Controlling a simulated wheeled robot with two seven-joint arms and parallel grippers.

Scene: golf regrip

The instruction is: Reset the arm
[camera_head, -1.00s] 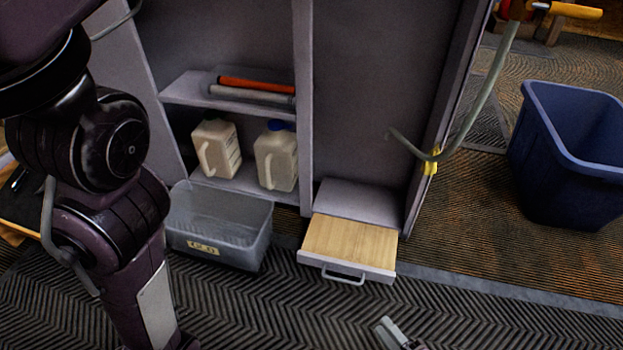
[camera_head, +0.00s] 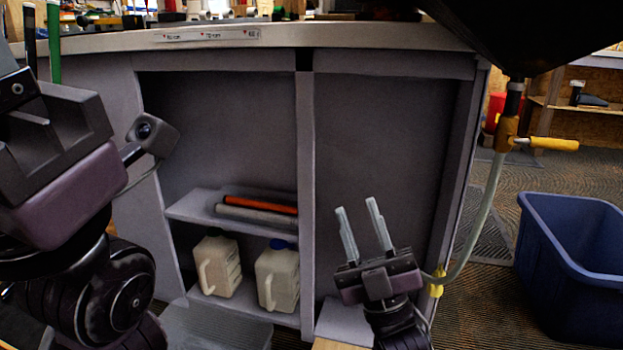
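My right gripper (camera_head: 358,229) points upward in front of the right compartment of the workbench cabinet (camera_head: 304,190). Its two pale fingers stand apart with nothing between them. My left arm fills the left side of the head view, with a dark wrist housing and a small camera-like part showing. The fingers of my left gripper cannot be made out.
Two jugs (camera_head: 218,265) (camera_head: 277,276) stand on the low shelf, below orange and grey tubes (camera_head: 260,205). A blue bin (camera_head: 572,265) and a hose (camera_head: 484,215) are at right.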

